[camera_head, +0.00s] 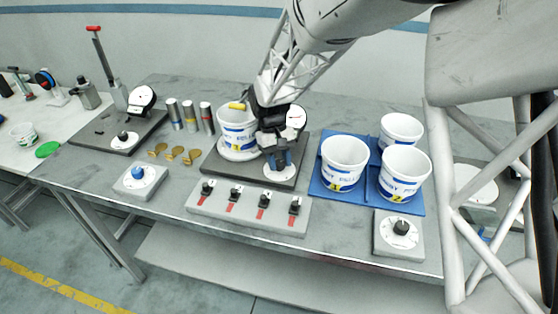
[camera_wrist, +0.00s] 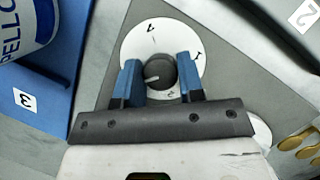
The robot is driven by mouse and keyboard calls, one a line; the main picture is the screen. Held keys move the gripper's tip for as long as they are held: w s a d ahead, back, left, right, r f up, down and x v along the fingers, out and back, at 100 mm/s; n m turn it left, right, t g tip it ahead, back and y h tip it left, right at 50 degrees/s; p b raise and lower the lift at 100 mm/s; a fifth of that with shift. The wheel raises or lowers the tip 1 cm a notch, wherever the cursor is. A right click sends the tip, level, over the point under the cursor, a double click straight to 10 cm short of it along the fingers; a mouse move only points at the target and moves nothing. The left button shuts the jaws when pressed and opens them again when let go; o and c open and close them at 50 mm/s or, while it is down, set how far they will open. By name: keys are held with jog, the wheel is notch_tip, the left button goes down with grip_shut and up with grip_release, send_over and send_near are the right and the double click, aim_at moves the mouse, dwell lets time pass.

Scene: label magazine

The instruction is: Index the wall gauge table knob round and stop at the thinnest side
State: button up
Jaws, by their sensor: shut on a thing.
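The wall gauge plate (camera_head: 218,166) is dark grey and carries a white pail (camera_head: 237,143) with a blue band, a round gauge face (camera_head: 296,116) and a white dial disc (camera_head: 285,175). The table knob (camera_wrist: 161,71) is black with a white pointer line. It sits at the middle of the numbered dial disc (camera_wrist: 148,42), and its line points to the lower left in the wrist view. My gripper (camera_head: 277,158) is over the dial, its blue fingers shut on the knob from both sides (camera_wrist: 160,80). In the head view the knob is hidden by my gripper, and the gauge reading is too small to read.
A grey strip (camera_head: 250,210) with several black knobs and red marks lies in front. Pails (camera_head: 345,163) stand on a blue tray (camera_head: 320,187) to the right. A knob box (camera_head: 399,235) is front right.

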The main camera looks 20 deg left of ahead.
jog(key=shift+m, duration=0.4)
jog(key=o, duration=0.9)
jog(key=shift+v, duration=3.9)
jog(key=shift+w+d, duration=0.1)
